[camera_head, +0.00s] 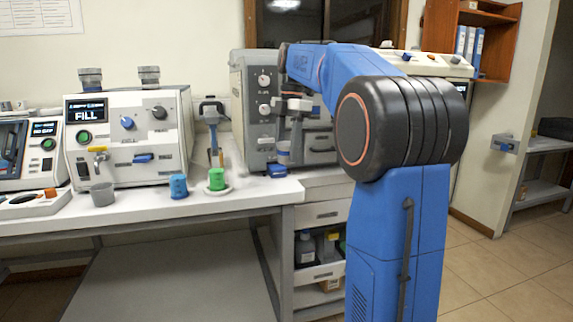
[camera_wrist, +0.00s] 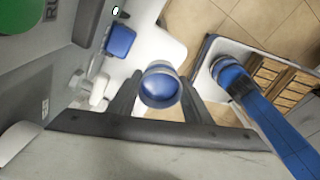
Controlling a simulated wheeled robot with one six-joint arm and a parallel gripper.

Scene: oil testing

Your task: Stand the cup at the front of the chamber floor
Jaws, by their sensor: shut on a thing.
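The cup (camera_wrist: 160,88), round and blue at its near end, sits between the two fingers of my gripper (camera_wrist: 159,97) in the wrist view. The fingers are shut on its sides. In the head view my gripper (camera_head: 297,122) points down at the front of the grey machine (camera_head: 250,110), and the blue-banded cup (camera_head: 283,155) shows low beside it, just above a blue block (camera_head: 277,171) on the bench. My arm hides the machine's right part, so the chamber floor is not clearly seen. I cannot tell whether the cup touches anything underneath.
The FILL machine (camera_head: 130,140) stands at the left. The blue block also shows in the wrist view (camera_wrist: 121,40), close to my gripper.

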